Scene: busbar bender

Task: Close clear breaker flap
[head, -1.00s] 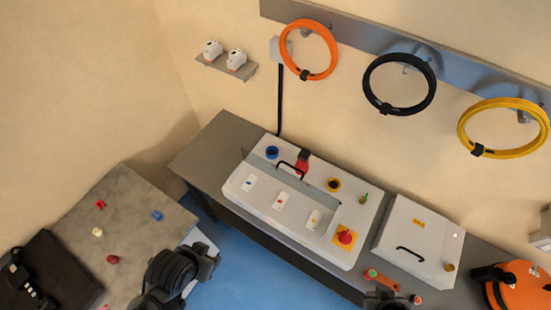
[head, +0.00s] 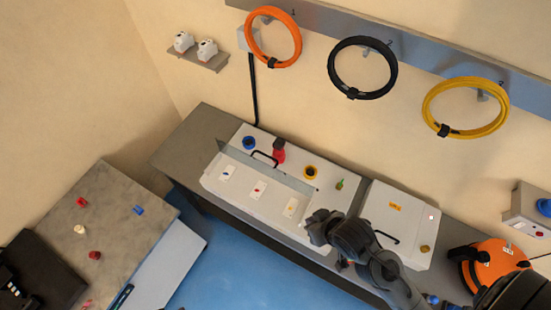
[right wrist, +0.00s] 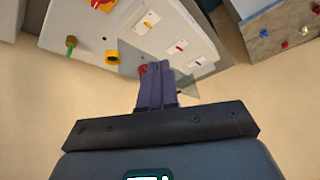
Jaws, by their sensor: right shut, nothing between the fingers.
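The clear flap (head: 285,179) stands raised along the middle of the white breaker panel (head: 232,195), with a black handle (head: 263,155) by it. Part of a clear sheet also shows in the right wrist view (right wrist: 187,91), beyond the fingers. My right gripper (head: 312,226) is over the front right part of the panel in the head view and hides the red stop button there. Its fingers (right wrist: 157,88) are shut and empty in the right wrist view; contact with the flap cannot be told. My left gripper is not in view.
A red part (head: 279,152), a blue knob (head: 249,142) and a yellow-ringed knob (head: 311,172) stand behind the flap. A second white box (head: 400,215) and an orange reel (head: 497,262) are to the right. Cable coils (head: 362,68) hang above.

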